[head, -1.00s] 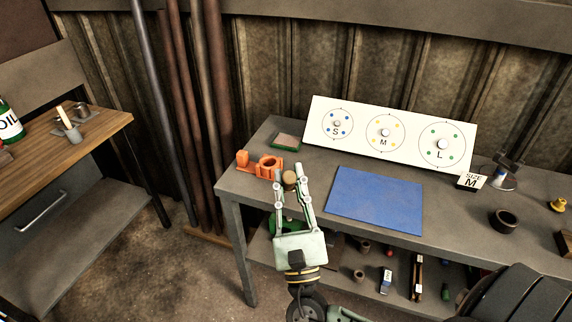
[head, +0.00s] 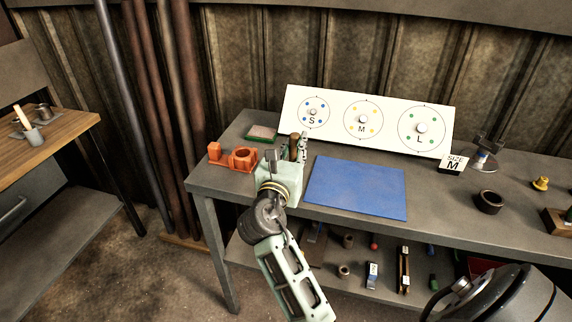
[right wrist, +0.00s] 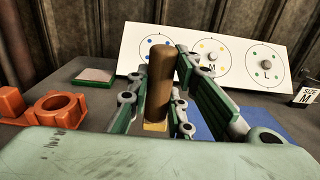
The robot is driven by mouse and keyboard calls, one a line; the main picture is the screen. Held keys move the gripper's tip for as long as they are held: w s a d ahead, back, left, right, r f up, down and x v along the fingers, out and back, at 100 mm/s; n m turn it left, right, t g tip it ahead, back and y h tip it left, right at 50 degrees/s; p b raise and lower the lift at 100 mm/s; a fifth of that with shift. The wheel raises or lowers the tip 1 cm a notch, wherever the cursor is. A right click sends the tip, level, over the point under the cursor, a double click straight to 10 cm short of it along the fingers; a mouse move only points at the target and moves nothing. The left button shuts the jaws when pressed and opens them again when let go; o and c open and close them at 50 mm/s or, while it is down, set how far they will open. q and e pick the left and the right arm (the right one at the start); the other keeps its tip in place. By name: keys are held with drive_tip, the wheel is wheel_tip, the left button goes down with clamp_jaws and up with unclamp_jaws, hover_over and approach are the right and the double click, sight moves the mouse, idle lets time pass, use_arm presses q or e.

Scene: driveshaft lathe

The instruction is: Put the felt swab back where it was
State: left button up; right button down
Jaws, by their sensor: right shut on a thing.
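My right gripper (head: 293,148) is shut on the felt swab, a brown cylinder with a yellowish lower end. In the right wrist view the swab (right wrist: 160,85) stands upright between the fingers, and its lower end is partly hidden by the gripper. The gripper is over the left part of the grey workbench (head: 440,190), right of an orange holder (head: 240,158) with a round ring and a small block. Whether the swab touches the bench cannot be told. My left gripper is not in view.
A green-edged pad (head: 262,132) lies behind the orange holder. A blue mat (head: 357,187) lies right of the gripper. A white S, M, L board (head: 340,97) stands behind. A size M sign (head: 454,164) and dark ring (head: 489,202) are farther right.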

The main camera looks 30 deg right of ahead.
drive_tip(key=w+f, duration=0.1)
drive_tip(key=w, duration=0.1)
drive_tip(key=w+f, duration=0.1)
drive_tip(key=w, duration=0.1)
drive_tip(key=shift+d+f, duration=0.15)
drive_tip(key=shift+f, duration=0.15)
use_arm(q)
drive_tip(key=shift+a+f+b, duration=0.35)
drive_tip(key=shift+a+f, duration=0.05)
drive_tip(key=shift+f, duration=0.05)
use_arm(e)
drive_tip(key=shift+s+f, duration=0.1)
drive_tip(key=shift+f, duration=1.75)
drive_tip(key=c, duration=1.6)
unclamp_jaws()
